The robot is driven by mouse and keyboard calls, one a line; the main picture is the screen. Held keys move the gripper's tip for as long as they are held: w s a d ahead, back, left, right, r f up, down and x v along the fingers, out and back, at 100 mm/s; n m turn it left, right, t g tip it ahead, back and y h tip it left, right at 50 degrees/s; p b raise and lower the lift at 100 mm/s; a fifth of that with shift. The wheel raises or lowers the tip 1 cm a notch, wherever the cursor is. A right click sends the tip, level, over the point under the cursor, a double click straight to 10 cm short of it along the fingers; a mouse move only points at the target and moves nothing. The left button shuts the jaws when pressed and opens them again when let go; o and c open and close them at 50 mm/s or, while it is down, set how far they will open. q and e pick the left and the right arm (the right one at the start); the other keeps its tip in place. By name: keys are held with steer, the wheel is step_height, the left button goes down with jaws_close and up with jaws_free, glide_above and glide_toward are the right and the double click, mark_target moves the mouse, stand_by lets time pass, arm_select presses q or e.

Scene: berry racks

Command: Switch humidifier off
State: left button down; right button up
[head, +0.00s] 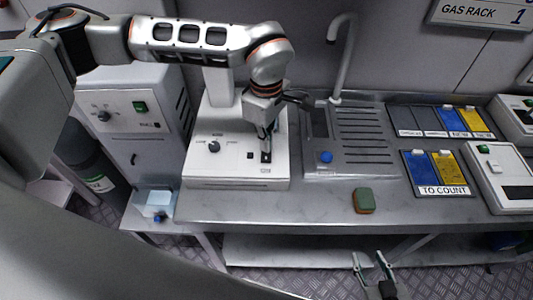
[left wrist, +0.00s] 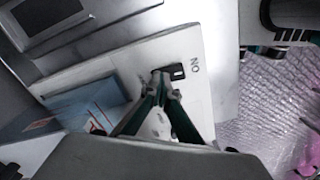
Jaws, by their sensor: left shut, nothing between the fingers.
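A white box unit (head: 235,172) with a dark knob (head: 214,146) stands on the bench in the head view; I take it for the humidifier, though its small label is unreadable. A black rocker switch (head: 266,156) is on its top right. In the left wrist view the switch (left wrist: 178,71) has "ON" printed beside one end. My left gripper (head: 267,136) points down at the switch. Its fingertips (left wrist: 161,78) are together, empty, at or just over the switch and cover part of it; contact and switch position cannot be told. My right gripper (head: 370,262) is open and empty before the bench.
A metal sink with a tap (head: 341,60) and blue knob (head: 326,157) is right of the unit. A green-brown sponge (head: 364,200) lies near the bench front. Blue and yellow trays (head: 435,190) stand further right. A cabinet (head: 140,120) with a green switch is left.

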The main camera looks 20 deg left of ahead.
arm_select(q)
steer(key=shift+r+p, duration=1.25)
steer(key=shift+r, duration=0.9)
steer(key=shift+r+p, duration=0.75)
steer(key=shift+r, duration=0.55)
